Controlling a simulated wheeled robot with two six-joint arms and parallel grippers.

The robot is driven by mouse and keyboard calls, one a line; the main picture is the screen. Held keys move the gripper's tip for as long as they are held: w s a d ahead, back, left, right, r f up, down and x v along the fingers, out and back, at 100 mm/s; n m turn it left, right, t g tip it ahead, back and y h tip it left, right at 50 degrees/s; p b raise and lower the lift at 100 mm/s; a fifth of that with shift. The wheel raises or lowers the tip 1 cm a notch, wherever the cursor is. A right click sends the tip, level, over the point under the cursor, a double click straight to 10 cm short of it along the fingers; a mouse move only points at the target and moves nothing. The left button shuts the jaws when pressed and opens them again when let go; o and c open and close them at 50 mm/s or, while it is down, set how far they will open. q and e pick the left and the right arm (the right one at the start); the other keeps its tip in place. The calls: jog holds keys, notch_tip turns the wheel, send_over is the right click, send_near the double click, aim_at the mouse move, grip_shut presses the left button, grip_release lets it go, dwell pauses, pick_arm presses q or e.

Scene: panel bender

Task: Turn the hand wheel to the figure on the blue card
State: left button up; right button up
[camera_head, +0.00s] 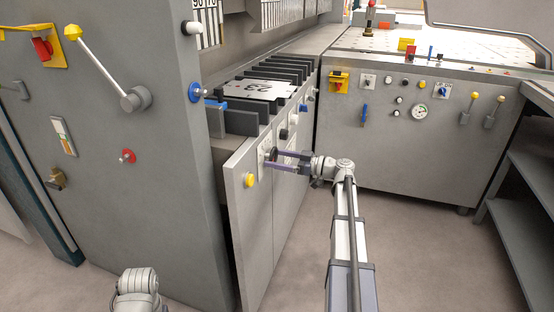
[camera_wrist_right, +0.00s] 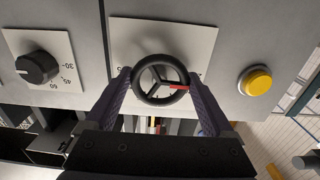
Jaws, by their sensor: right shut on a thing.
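The hand wheel (camera_wrist_right: 160,80) is a black three-spoke wheel on a pale square plate (camera_wrist_right: 200,42) in the right wrist view. A red pointer (camera_wrist_right: 179,87) lies toward its right side. The figures on the plate are mostly hidden behind the wheel and fingers. My right gripper (camera_wrist_right: 160,88) is shut on the wheel, with one purple-grey finger at each side of the rim. In the head view my right gripper (camera_head: 271,159) reaches the front panel from the right. A white sheet (camera_head: 262,88) bears a figure like 23, upside down. I cannot make out a blue card.
A yellow button (camera_wrist_right: 255,80) and a black knob (camera_wrist_right: 37,67) with a scale flank the wheel in the wrist view. A grey side wall (camera_head: 150,190) with levers stands left. The floor (camera_head: 420,250) at right is clear.

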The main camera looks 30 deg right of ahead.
jog(key=shift+c, duration=1.2)
jog(key=m, duration=0.5)
jog(key=shift+m, duration=0.3)
jog(key=m, duration=0.5)
jog(key=shift+s+a+r+m, duration=0.1)
jog(key=shift+m, duration=0.6)
jog(key=o, duration=1.1)
